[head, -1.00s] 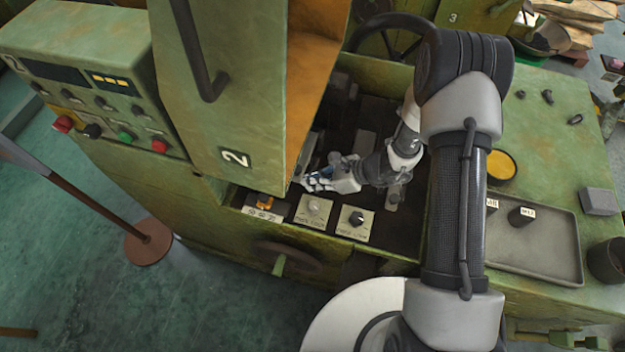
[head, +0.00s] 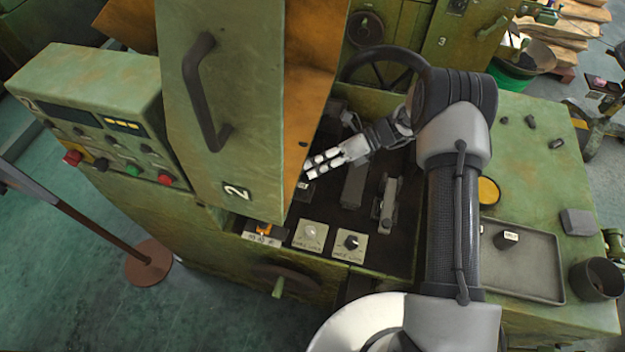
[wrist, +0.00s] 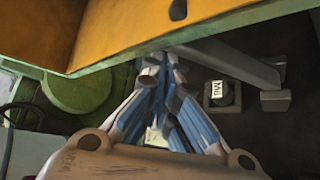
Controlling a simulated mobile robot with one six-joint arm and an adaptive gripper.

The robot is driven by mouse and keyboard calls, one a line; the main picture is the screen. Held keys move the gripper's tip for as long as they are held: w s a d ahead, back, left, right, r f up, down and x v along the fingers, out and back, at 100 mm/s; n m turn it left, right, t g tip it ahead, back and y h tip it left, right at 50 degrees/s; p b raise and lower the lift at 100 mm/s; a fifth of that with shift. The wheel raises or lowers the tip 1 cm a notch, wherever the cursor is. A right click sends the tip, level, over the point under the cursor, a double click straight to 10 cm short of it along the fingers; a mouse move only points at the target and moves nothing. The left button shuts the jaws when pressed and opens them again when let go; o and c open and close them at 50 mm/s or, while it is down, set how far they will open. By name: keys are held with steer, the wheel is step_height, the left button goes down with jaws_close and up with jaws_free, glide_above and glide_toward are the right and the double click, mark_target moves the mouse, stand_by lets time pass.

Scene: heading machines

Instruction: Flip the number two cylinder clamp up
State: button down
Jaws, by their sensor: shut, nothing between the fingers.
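The machine's green panel (head: 222,110) bears a "2" and a dark handle and stands over the opening. My gripper (head: 308,169) is inside the opening, to the right of this panel's edge. Its fingers are together and empty; they also show in the wrist view (wrist: 162,60). In the bay to the right of the gripper, a dark grey bar (head: 355,185) and a grey metal fixture (head: 388,205) lie apart from it. I cannot tell which part is the number two clamp. In the wrist view, a grey arm-like bracket (wrist: 235,65) is right of the fingertips.
A labelled block (wrist: 218,94) sits beside the bracket in the wrist view. Two knob plates (head: 311,236) (head: 350,242) are at the bay's front edge. A tray (head: 540,285) lies at right. An orange wall (wrist: 190,25) is close above the fingers.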

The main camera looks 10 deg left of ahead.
steer(key=w+d+r+b, duration=0.1)
steer(key=w+r+b, duration=0.2)
steer(key=w, duration=0.7)
steer(key=b, duration=0.2)
steer(key=shift+w+d+b, duration=0.25)
steer(key=shift+w+b, duration=0.1)
steer(key=shift+w, duration=0.05)
steer(key=shift+r, duration=0.15)
steer(key=shift+w+d+r, duration=0.1)
steer(key=shift+w+r, duration=0.05)
steer(key=v, duration=0.6)
steer(key=shift+d, duration=0.55)
